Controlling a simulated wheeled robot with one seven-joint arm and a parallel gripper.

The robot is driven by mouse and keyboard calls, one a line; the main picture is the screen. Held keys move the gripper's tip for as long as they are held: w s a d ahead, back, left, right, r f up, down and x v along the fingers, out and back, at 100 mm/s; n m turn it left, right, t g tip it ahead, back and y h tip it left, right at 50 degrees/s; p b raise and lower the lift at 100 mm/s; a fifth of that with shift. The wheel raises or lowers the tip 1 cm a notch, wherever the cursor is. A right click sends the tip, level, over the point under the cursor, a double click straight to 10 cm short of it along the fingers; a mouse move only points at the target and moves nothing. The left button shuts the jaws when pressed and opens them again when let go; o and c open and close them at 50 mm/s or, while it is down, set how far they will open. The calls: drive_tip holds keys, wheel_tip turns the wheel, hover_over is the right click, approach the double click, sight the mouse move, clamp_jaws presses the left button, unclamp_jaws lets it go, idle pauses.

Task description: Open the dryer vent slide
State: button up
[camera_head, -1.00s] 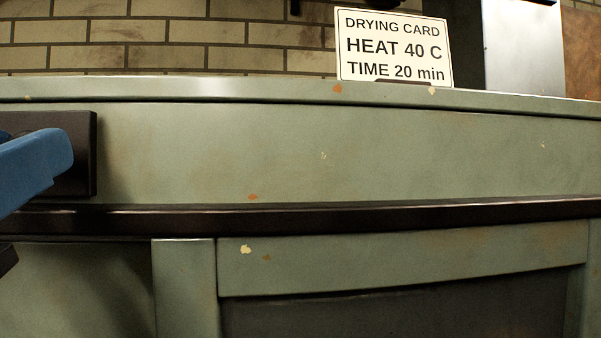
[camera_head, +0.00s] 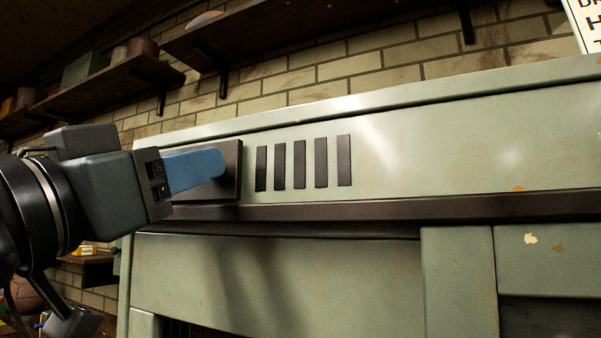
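The dark slide plate (camera_head: 233,190) of the dryer vent sits on the dryer's pale green upper panel, left of centre. Several dark vertical vent slots (camera_head: 298,164) show just right of the plate. My gripper (camera_head: 190,170) comes in from the left, with one blue finger across the front of the plate. I cannot tell whether that finger touches it. A second dark finger part shows well below, at the lower left, so the gripper looks open. Part of the plate is hidden behind the blue finger.
A dark rail (camera_head: 400,212) runs along the dryer front below the panel. Dark wall shelves (camera_head: 300,32) hang on the brick wall behind. A white card (camera_head: 588,22) stands at the upper right edge. The panel right of the slots is clear.

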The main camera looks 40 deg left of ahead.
drive_tip(key=shift+o, duration=1.4)
drive_tip(key=b+v, duration=0.2)
drive_tip(key=v, duration=0.5)
drive_tip(key=shift+s, duration=0.4)
drive_tip(key=shift+d+f, duration=0.1)
drive_tip(key=shift+f, duration=0.05)
